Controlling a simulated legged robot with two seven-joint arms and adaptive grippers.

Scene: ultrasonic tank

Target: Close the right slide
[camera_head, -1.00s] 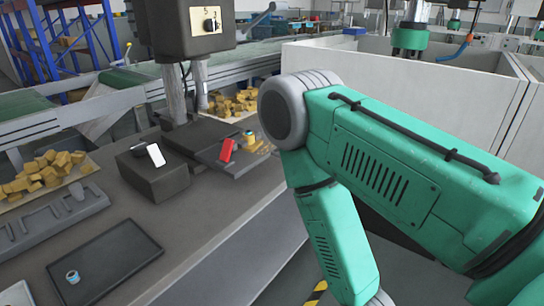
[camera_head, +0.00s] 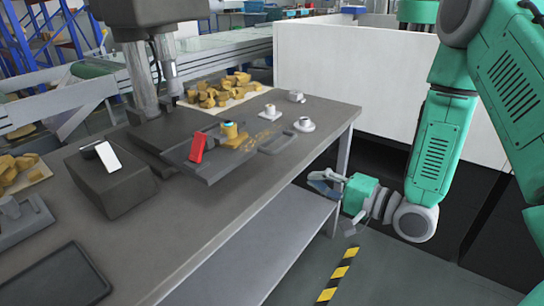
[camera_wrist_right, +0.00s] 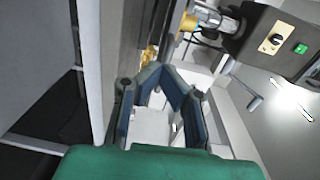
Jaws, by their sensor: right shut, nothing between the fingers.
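The right slide is a dark flat plate (camera_head: 215,168) sticking out from under the press on the grey table. A red block (camera_head: 197,147) and a yellow part with a blue top (camera_head: 231,132) stand on it. A dark handle (camera_head: 278,142) is at its right end. My right gripper (camera_head: 325,183) is off the table's right side, below the tabletop, apart from the slide. It is shut and empty; its blue-grey fingers also show in the right wrist view (camera_wrist_right: 168,77). My left gripper is out of view.
A dark box (camera_head: 112,185) with a white piece stands left of the slide. The press column (camera_head: 140,75) rises behind. A pale partition (camera_head: 345,70) is at the back right.

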